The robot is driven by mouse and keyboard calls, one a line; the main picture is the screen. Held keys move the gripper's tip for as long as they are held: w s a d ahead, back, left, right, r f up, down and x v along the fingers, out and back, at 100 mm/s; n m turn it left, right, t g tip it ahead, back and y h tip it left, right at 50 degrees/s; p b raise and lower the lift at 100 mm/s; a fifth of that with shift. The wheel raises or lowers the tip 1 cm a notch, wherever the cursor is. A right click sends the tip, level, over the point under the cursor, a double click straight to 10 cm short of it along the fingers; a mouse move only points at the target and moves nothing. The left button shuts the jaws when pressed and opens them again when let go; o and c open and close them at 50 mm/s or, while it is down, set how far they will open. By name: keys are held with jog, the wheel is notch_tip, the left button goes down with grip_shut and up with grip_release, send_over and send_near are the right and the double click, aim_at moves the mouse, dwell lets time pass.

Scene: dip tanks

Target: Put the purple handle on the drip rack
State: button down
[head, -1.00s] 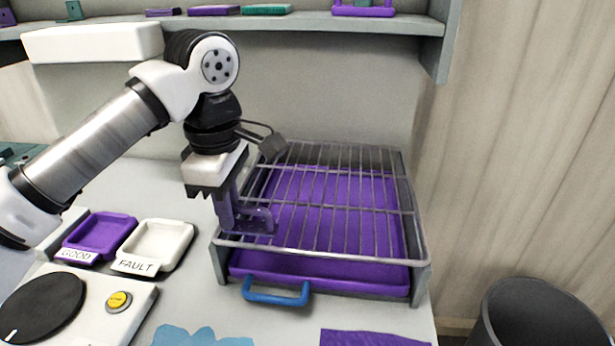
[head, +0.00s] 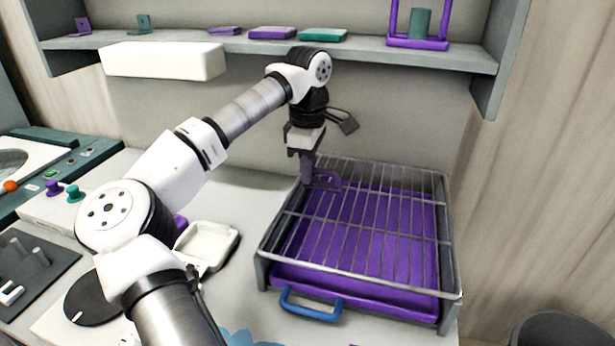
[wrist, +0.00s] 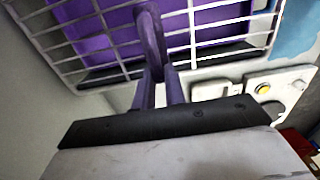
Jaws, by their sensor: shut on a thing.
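The purple handle (head: 327,180) is a small dull-purple bracket-like piece gripped at the lower end of my gripper (head: 308,170). It also shows in the wrist view (wrist: 150,38), with the fingers shut on it. The drip rack (head: 362,275) is a grey metal wire grid in a frame above a purple tray (head: 365,295), with a blue pull handle at its front. My gripper points down at the rack's back-left part, and the purple handle overlaps the wires there. I cannot tell whether the handle touches the wires. Most of the grid is bare.
A shelf (head: 390,50) with purple and teal parts runs above the rack. A white block-like box (head: 165,62) sits below it, behind my arm. A white tray (head: 210,243) stands left of the rack. A dark bin (head: 560,332) is at lower right.

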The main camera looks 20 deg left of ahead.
jog(key=shift+s+f, duration=0.1)
jog(key=shift+f, duration=1.6)
jog(key=c, duration=1.5)
grip_release()
jog(key=shift+o, duration=0.2)
jog(key=shift+p, duration=0.3)
notch_tip(320, 180, up, 12)
jog(key=shift+r+b, duration=0.15)
jog(key=shift+b, duration=0.6)
